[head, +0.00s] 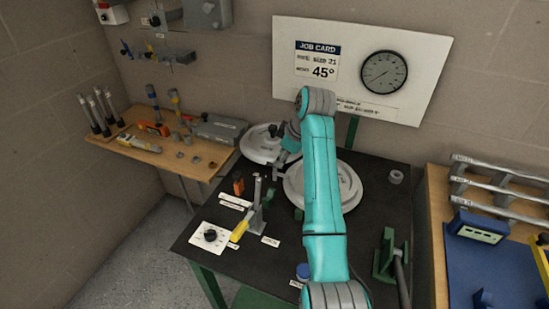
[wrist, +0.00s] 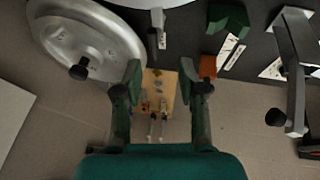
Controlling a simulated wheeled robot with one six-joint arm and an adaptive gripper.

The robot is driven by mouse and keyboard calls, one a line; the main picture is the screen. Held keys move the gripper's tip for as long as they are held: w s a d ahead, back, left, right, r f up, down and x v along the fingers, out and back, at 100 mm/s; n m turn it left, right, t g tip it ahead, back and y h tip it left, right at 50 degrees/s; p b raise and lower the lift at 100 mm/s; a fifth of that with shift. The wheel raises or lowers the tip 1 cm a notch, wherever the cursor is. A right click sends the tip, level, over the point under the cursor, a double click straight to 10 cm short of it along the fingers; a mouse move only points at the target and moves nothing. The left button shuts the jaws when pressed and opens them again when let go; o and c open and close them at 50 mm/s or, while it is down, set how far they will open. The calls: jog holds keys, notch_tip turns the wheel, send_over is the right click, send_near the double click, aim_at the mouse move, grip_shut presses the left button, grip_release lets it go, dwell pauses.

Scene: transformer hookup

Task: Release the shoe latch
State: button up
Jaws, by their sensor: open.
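My gripper (head: 284,148) is open above the dark table, between two pale round discs; its fingers (wrist: 160,84) stand apart with nothing between them. The larger disc (head: 345,184) is partly hidden by my arm. The smaller disc (head: 258,143) lies behind it and shows at left in the wrist view (wrist: 62,30), with a black knob (wrist: 79,70). A small grey lever-like piece (wrist: 154,40) lies between the discs, beyond my fingertips; it may be the shoe latch, but no label confirms this. My gripper does not appear to touch it.
A wooden bench (head: 137,149) with tools is farther left. A gauge board (head: 345,60) hangs behind.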

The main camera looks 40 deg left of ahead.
aim_at(275, 167)
jog(key=x, duration=1)
jog(key=shift+w+a+f, duration=0.2)
jog(key=shift+a+f, duration=0.1)
grip_shut()
